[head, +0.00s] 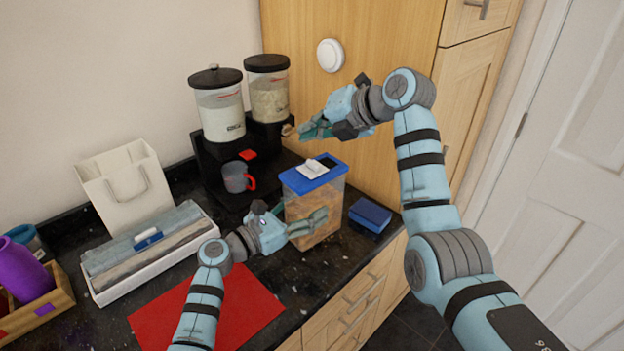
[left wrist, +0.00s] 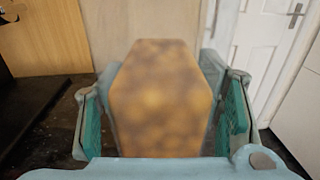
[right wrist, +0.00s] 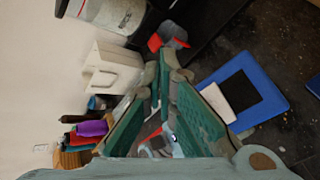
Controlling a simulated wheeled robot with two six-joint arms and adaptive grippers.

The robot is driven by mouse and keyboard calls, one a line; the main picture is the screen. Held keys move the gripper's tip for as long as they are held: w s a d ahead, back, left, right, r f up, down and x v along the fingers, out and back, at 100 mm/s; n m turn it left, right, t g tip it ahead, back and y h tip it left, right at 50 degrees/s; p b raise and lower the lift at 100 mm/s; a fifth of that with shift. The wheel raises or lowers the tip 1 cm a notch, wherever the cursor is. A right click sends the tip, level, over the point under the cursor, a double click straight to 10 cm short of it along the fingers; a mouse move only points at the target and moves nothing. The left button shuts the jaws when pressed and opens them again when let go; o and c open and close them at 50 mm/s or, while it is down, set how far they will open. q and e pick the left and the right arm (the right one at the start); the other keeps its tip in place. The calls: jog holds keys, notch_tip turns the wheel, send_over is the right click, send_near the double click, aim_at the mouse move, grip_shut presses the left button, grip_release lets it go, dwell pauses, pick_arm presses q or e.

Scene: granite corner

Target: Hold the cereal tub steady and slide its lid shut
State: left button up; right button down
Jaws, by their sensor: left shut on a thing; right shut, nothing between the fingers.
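The cereal tub (head: 303,206) stands upright on the dark counter, clear-sided with tan contents and a blue lid frame (head: 296,182). A white sliding lid (head: 312,168) covers part of the top, and a dark opening (head: 327,162) shows beside it. My left gripper (head: 308,224) is shut on the tub's sides; the tub fills the middle of the left wrist view (left wrist: 160,95). My right gripper (head: 308,128) is shut and empty, above and behind the tub, apart from the lid. The right wrist view shows the white sliding lid (right wrist: 217,103) to the right of its fingers.
Two cereal dispensers (head: 220,115) on a black stand and a grey mug (head: 236,177) are behind left. A blue box (head: 370,215) lies right of the tub. A red mat (head: 240,308), a white tray (head: 185,258) and a wooden crate (head: 55,300) are at left.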

pick_arm(q)
jog(key=shift+w, duration=0.1)
pick_arm(e)
jog(key=d+t+y, duration=0.1)
jog(key=s+d+f+m+y, duration=0.1)
jog(key=d, duration=0.1)
jog(key=shift+s+f+t+y, duration=0.1)
jog(key=shift+s+t+y, duration=0.05)
jog(key=shift+t+y, duration=0.2)
pick_arm(q)
jog(key=shift+d+f, duration=0.1)
jog(key=shift+d, duration=0.1)
jog(key=shift+s, duration=0.25)
jog(key=shift+w+a, duration=0.1)
jog(key=shift+w, duration=0.05)
pick_arm(e)
jog(key=s+d+f+m+y, duration=0.1)
jog(key=s+f+m+y, duration=0.1)
jog(key=s, duration=0.4)
jog(key=s+d+f+m+y, duration=0.1)
jog(key=s+d+f+y, duration=0.1)
jog(key=s, duration=0.4)
jog(key=shift+s+d+f+m, duration=0.2)
jog(key=shift+s+f+m, duration=0.2)
jog(key=shift+f, duration=0.15)
jog(key=shift+w, duration=0.1)
jog(key=shift+a, duration=0.1)
